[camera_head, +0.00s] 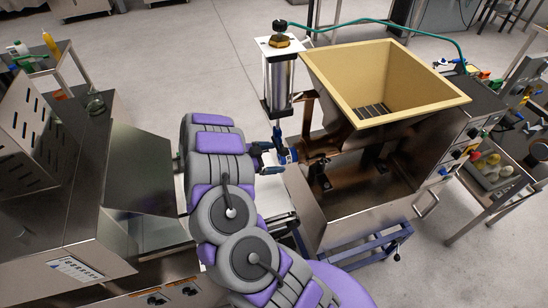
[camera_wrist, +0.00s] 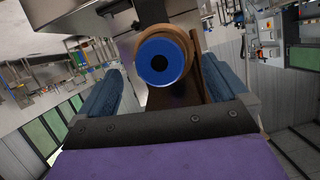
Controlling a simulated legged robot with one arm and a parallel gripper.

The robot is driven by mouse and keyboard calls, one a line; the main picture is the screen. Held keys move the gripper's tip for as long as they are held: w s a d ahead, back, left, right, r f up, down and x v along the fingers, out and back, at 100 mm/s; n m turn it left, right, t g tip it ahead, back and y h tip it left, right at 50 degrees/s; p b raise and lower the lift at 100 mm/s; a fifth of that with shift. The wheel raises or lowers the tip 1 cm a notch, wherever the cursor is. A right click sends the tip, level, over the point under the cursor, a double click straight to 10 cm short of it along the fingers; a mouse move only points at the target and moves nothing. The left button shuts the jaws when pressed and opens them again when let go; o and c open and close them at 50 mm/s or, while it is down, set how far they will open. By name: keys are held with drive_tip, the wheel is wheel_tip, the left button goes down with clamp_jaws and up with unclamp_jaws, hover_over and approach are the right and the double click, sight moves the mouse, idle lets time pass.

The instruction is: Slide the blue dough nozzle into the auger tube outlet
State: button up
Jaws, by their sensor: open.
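The blue dough nozzle (camera_wrist: 165,62) shows end-on in the wrist view, its dark round hole facing my camera. A copper-brown ring, the auger tube outlet (camera_wrist: 180,34), surrounds its far end, so the nozzle sits at or in the outlet; how deep, I cannot tell. My gripper (camera_wrist: 163,84) is open, with one blue-grey finger on each side of the nozzle and visible gaps beside it. In the head view, my gripper (camera_head: 279,151) is at the outlet on the machine's left side. The nozzle (camera_head: 291,156) is small and partly hidden there.
The dough machine has a cream hopper (camera_head: 385,85) above the outlet. A vertical metal cylinder (camera_head: 279,80) stands just above my gripper. A steel machine (camera_head: 70,190) is close on the left. A tray of dough balls (camera_head: 492,170) lies at the right.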

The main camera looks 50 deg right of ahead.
drive_tip(key=shift+w+a+r, duration=0.2)
drive_tip(key=shift+a, duration=0.2)
drive_tip(key=p+v, duration=0.1)
drive_tip(key=v, duration=1.6)
drive_tip(key=shift+a, duration=0.15)
drive_tip(key=shift+w, duration=0.1)
